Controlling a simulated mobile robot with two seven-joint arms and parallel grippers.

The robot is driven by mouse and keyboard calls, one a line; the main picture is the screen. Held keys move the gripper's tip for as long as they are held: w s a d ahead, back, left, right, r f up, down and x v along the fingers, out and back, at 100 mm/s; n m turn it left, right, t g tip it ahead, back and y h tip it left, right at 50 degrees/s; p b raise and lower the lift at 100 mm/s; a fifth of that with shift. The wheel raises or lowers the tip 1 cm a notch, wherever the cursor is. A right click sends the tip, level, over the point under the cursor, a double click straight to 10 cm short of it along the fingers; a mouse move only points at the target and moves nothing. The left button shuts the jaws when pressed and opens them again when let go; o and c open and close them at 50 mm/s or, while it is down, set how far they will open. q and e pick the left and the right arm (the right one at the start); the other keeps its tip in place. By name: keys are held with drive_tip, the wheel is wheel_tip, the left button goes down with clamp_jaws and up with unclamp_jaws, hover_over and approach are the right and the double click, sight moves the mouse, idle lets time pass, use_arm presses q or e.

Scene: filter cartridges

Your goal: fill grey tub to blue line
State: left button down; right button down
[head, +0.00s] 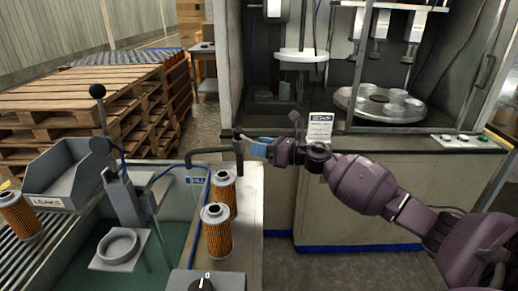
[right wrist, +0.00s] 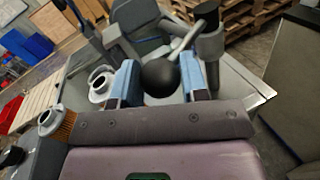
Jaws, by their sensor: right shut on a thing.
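The grey tub (head: 176,222) is at the lower left of the head view, with a blue line (head: 198,222) along its inner wall. Its inside looks green, below the line; I cannot tell the exact water level. A dark bent pipe (head: 212,151) by the FILL label (head: 196,181) reaches over the tub's edge. My right gripper (head: 250,147) is at the pipe's right end. In the right wrist view its blue fingers are shut around a black ball knob (right wrist: 160,77) on a light lever rod (right wrist: 187,40). My left gripper is out of view.
Two orange cartridges (head: 217,238) stand on the ledge right of the tub. A grey LEAKS bin (head: 66,176) is left of it, and a clamp stand (head: 124,198) with a ring seat (head: 118,246) stands in the tub. Pallets (head: 85,105) are stacked behind.

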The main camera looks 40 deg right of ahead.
drive_tip(key=shift+a, duration=0.2)
drive_tip(key=c, duration=0.6)
unclamp_jaws()
drive_tip(key=shift+w+a, duration=0.1)
drive_tip(key=shift+w, duration=0.05)
drive_tip(key=shift+c, duration=0.2)
drive_tip(key=shift+d, duration=0.2)
drive_tip(key=shift+s+d, duration=0.3)
drive_tip(key=shift+s, duration=0.3)
drive_tip(key=v, duration=0.9)
drive_tip(key=shift+s, duration=0.25)
drive_tip(key=shift+d, duration=0.1)
